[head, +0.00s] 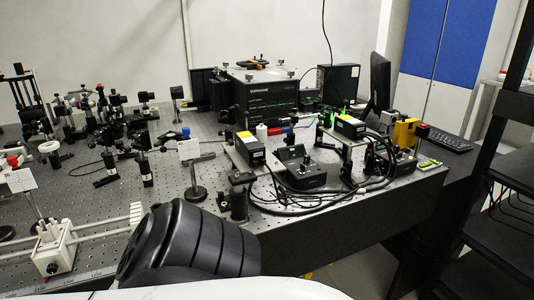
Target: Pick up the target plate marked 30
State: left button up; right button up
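Two small white plates on posts show in the head view. One white plate (189,150) stands upright on a post with a round dark base, near the middle of the bench. The other white plate (21,181) is at the left edge, on a post by a white rail fixture. Any number on either plate is too small to read, so I cannot tell which is marked 30. Neither of my grippers is in view. A black ribbed part of my own arm rises at the bottom centre and hides the bench's front edge there.
The perforated optical bench (172,178) carries many dark optic mounts at the left. A black instrument box (262,98) stands at the back. A control box (300,168) with loose cables lies right of the middle plate. A dark shelf rack (500,215) stands at the right.

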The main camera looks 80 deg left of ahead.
aim_at(19, 180)
jog(key=u, duration=2.7)
jog(key=i, duration=0.5)
jog(key=u, duration=0.3)
jog(key=k, duration=0.5)
jog(key=u, duration=2.35)
jog(key=k, duration=0.3)
